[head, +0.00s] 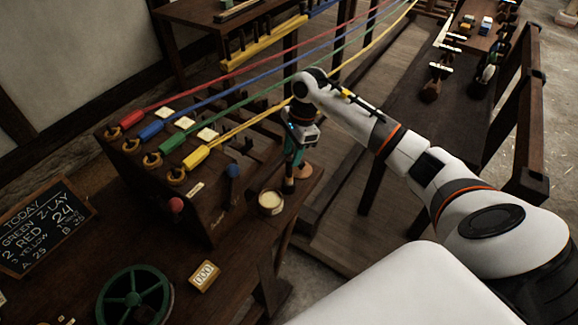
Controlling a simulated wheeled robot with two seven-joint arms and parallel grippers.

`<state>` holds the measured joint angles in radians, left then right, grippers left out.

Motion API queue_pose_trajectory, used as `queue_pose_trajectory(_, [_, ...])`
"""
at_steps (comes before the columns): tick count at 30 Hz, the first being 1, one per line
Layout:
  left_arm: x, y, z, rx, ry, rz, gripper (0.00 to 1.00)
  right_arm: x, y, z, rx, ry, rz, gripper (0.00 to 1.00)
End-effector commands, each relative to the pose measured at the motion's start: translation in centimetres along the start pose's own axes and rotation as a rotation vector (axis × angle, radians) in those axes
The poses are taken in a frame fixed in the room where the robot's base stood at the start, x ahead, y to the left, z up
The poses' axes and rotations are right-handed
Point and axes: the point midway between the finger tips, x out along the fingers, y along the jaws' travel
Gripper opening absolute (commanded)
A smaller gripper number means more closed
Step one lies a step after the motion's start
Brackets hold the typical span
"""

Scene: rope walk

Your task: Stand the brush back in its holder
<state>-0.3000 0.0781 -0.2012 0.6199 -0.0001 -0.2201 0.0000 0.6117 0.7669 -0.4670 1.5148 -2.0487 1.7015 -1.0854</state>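My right gripper (291,164) points down at the right end of the dark wooden bench, beside the rope machine. A slim dark upright piece (288,184) shows just under its fingers; it may be the brush, but it is too small and dark to be sure. A tan round piece (302,171) sits right beside the fingers; I cannot tell whether it is the holder. The fingers are small and partly overlapped, so I cannot see whether they are open or shut. My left gripper is not in view.
An open tin (270,203) of pale stuff stands just in front of the gripper. The rope machine (210,208) holds red, blue, green and yellow ropes stretched to the back. A green wheel (134,298), a counter block (204,276) and a chalkboard (45,226) are at left.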

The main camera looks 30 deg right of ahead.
Motion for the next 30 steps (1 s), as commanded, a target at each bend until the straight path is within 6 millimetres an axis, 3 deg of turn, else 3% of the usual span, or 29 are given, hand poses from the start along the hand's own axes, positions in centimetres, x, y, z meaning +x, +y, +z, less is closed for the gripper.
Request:
queue_pose_trajectory(6, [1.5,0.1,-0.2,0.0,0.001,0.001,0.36,-4.1,0.1,0.1,-0.002,-0.001,0.004,0.38])
queue_pose_trajectory(10, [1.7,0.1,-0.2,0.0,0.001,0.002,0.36,-5.6,0.0,0.1,0.0,-0.001,0.001,0.38])
queue_pose_trajectory(30, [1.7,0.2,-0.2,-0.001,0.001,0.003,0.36,-6.2,0.0,0.0,0.0,0.0,-0.001,0.38])
